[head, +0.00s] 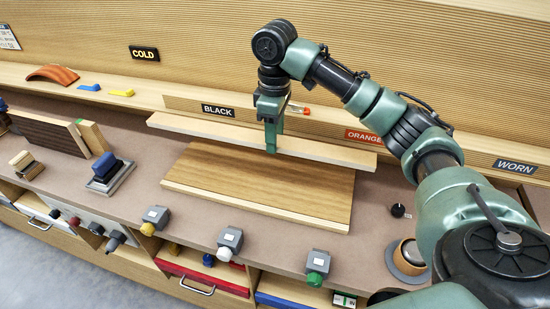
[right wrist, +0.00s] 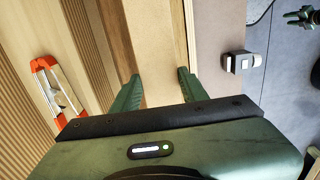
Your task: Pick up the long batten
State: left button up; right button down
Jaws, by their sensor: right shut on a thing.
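The long batten (head: 215,131) is a pale straight wooden strip behind the brown veneered panel (head: 270,182). My right gripper (head: 271,137) is shut on it near its middle, from above. In the right wrist view the batten (right wrist: 158,45) runs between the two green fingers of the right gripper (right wrist: 158,92). I cannot tell whether the batten touches the bench or hangs just above it. A second pale strip (head: 250,207) lies along the panel's front edge. A small green shape at the top right of the right wrist view looks like my left gripper (right wrist: 302,17); its jaws are unclear.
Several grey blocks with coloured knobs (head: 230,240) line the front edge. Dark boards (head: 48,132) stand at left.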

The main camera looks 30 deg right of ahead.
notch_tip(320, 180, up, 3)
jog(key=shift+f, duration=0.15)
jog(key=shift+r+p, duration=0.55)
jog(key=shift+r, duration=0.1)
notch_tip(320, 180, up, 5)
jog(key=p, duration=0.8)
jog(key=shift+r, duration=0.2)
